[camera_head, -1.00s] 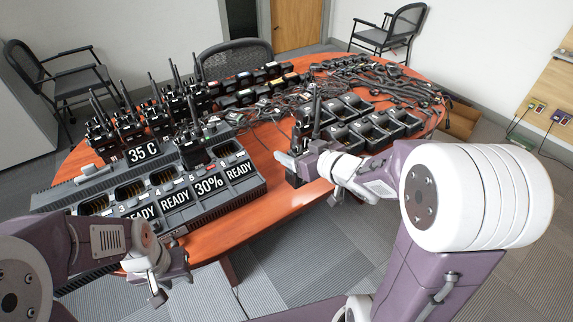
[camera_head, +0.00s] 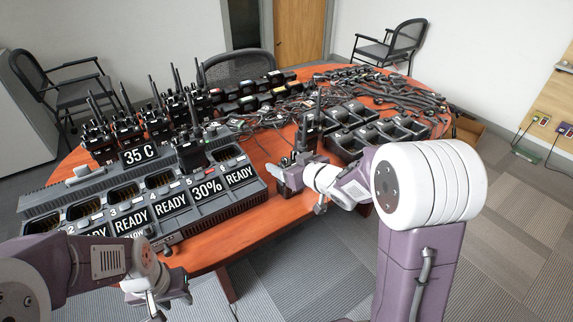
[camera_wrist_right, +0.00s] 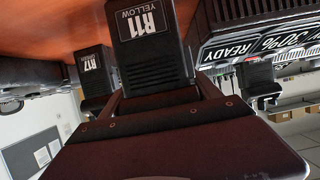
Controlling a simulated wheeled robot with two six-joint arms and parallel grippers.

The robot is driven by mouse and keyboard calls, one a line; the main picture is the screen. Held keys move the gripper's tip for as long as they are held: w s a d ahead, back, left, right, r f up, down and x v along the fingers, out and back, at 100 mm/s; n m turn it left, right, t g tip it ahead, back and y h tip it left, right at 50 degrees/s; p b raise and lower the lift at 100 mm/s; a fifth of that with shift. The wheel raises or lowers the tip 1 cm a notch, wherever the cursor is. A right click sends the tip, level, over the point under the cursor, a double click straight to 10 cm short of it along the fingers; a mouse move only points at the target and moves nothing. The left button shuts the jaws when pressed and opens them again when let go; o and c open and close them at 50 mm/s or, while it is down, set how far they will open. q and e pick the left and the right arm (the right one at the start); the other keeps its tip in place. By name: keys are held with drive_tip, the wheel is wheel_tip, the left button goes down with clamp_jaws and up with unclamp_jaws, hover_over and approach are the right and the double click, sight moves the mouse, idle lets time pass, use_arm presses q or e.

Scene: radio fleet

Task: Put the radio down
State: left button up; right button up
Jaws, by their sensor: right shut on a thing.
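A black radio (camera_head: 309,134) with an upright antenna is at my right gripper (camera_head: 291,172), by the front edge of the table. In the right wrist view the gripper (camera_wrist_right: 160,95) is shut on a black body (camera_wrist_right: 150,45) labelled R11 YELLOW. I cannot tell whether the held radio touches the table. My left gripper (camera_head: 162,298) hangs low in front of the table, and its jaws are too unclear to judge.
A multi-bay charger (camera_head: 235,208) with READY and 30% displays fills the table's left front, one radio (camera_head: 190,150) standing in it. More radios (camera_head: 125,130) stand behind. Empty charger cups (camera_head: 390,128) and tangled cables (camera_head: 275,118) lie right and behind. Orange table (camera_head: 255,150) shows between them.

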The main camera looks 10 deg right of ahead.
drive_tip(key=shift+f, duration=0.2)
drive_tip(key=o, duration=1.9)
drive_tip(key=shift+c, duration=0.2)
drive_tip(key=shift+s+d+r, duration=0.1)
drive_tip(key=shift+s+r, duration=0.05)
drive_tip(key=shift+r, duration=0.25)
drive_tip(key=v, duration=1.1)
drive_tip(key=shift+s, duration=0.3)
drive_tip(key=shift+d, duration=0.1)
